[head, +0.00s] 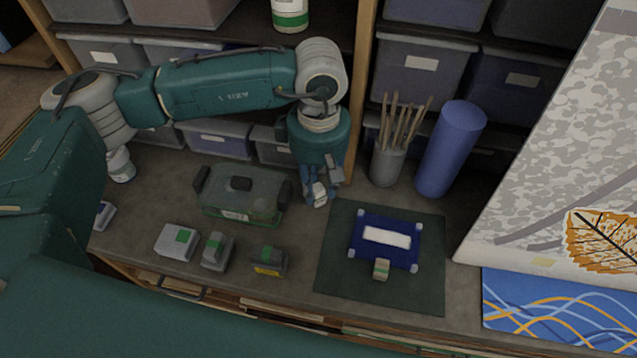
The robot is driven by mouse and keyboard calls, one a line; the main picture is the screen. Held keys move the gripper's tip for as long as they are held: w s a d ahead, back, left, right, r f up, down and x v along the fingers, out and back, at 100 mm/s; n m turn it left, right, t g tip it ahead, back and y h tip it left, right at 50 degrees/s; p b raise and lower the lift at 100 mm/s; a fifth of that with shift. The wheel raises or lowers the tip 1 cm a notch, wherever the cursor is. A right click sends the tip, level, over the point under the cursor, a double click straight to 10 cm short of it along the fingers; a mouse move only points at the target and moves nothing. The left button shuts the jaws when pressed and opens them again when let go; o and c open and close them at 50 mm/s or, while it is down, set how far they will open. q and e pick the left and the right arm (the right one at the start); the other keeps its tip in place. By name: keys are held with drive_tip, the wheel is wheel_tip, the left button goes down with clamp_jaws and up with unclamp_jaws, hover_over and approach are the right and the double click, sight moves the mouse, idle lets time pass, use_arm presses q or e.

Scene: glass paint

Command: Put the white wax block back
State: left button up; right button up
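My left gripper (318,190) points down over the back of the bench, just right of the green case. Something small and pale shows at its fingertips; I cannot tell whether it is a held block or the finger pads. A pale block with a green label (177,242) lies at the front left of the bench. A small beige block with a green band (381,270) stands at the front edge of the blue board (413,235). A white rectangle (387,237) lies on that board. I cannot tell which one is the white wax block. My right gripper is out of view.
The board lies on a dark green mat (338,265). A holder with sticks (388,165) and a blue cylinder (451,150) stand behind it. Shelves with bins (424,78) line the back.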

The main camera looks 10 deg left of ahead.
sight(318, 188)
use_arm(q)
drive_tip(key=shift+o, duration=0.9)
drive_tip(key=shift+r, duration=0.1)
drive_tip(key=shift+r+p, duration=0.2)
drive_tip(key=shift+p, duration=0.15)
drive_tip(key=shift+w+r+b, duration=0.1)
drive_tip(key=shift+r+b, duration=0.15)
drive_tip(key=shift+b, duration=0.1)
wheel_tip(318, 188, up, 11)
drive_tip(key=b, duration=0.3)
drive_tip(key=shift+r, duration=0.15)
drive_tip(key=shift+s, duration=0.2)
